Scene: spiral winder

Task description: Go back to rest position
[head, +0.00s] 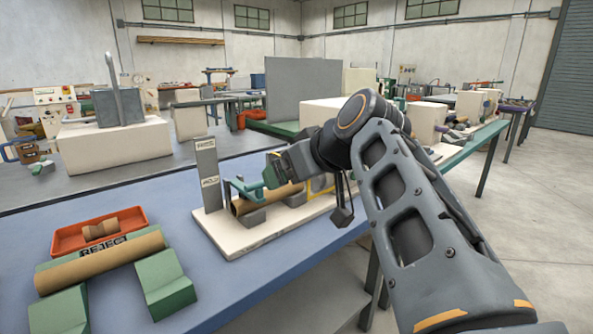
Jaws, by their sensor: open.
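My arm reaches from the lower right over the blue table (190,215). My gripper (240,188), with teal fingers, is at a cardboard tube (268,199) that lies in grey supports on a white base (238,238). The fingers are close to the tube. I cannot tell whether they touch it. My arm and gripper hide part of the fixture behind them. An upright grey plate (208,173) with labels stands at the left end of the base. A longer cardboard tube (100,261) lies across green blocks (163,284) at the front left.
An orange tray (65,240) holding a short brown piece (100,230) sits behind the longer tube, by a "REJECT" label. A white block with a grey machine (118,107) stands at the back left. A grey panel (303,90) stands behind my arm. The floor at right is clear.

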